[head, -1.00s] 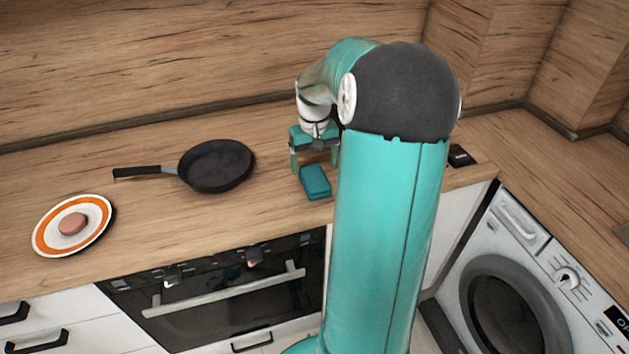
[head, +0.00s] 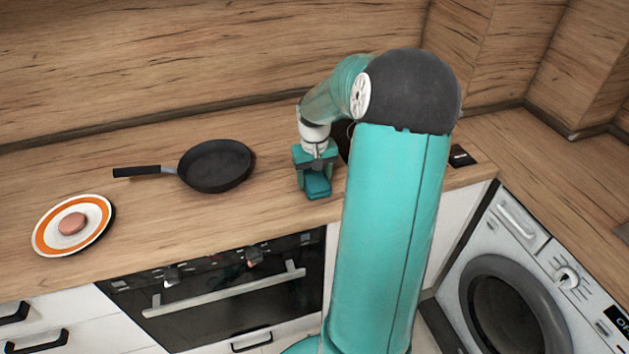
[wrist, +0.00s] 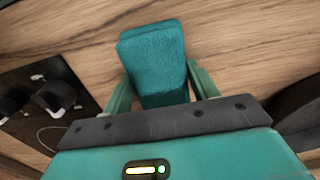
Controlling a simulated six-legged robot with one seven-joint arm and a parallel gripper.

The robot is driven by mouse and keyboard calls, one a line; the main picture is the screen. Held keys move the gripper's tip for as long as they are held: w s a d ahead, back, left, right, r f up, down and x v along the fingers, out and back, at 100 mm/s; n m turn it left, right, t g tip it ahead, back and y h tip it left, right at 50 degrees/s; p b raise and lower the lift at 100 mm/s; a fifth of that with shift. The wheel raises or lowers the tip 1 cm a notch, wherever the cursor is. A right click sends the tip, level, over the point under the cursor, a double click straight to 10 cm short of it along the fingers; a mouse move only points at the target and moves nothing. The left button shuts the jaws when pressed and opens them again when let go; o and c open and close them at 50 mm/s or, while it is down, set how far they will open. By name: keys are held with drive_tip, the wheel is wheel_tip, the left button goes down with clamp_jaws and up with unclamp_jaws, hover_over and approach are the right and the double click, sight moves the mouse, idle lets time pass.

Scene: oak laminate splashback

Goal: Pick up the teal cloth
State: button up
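The teal cloth (head: 318,185) is a small folded block lying on the wooden counter near its front edge; it also shows in the wrist view (wrist: 155,60). My gripper (head: 314,182) is low over the cloth, pointing down. In the wrist view my gripper (wrist: 160,88) has one finger on each side of the cloth's near part. The fingers are spread, with a small gap visible beside the cloth at the left finger. The right finger is very close to the cloth; I cannot tell whether it touches.
A black frying pan (head: 217,166) stands left of the cloth. Further left is an orange-rimmed plate (head: 44,238) with a round brown-pink item (head: 73,223) on it. A small black object (head: 461,156) lies at the right. The oven (head: 225,290) is below the counter's front edge.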

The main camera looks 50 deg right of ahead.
sight(314, 176)
drive_tip(key=shift+r, duration=0.15)
drive_tip(key=shift+c, duration=0.4)
drive_tip(key=shift+r, duration=0.25)
wheel_tip(314, 176, up, 2)
drive_tip(key=shift+r, duration=0.1)
drive_tip(key=s+a+r, duration=0.1)
drive_tip(key=r, duration=0.1)
drive_tip(key=s+a+r, duration=0.1)
drive_tip(key=r, duration=0.1)
drive_tip(key=s+a+r, duration=0.1)
drive_tip(key=s+r, duration=0.1)
drive_tip(key=shift+a+r, duration=0.15)
drive_tip(key=shift+r, duration=0.05)
drive_tip(key=s+a+r, duration=0.3)
drive_tip(key=s+a, duration=0.2)
drive_tip(key=s, duration=0.1)
drive_tip(key=shift+s+a+r, duration=0.3)
drive_tip(key=shift+s+a, duration=0.05)
drive_tip(key=shift+a, duration=0.05)
drive_tip(key=shift+s, duration=0.15)
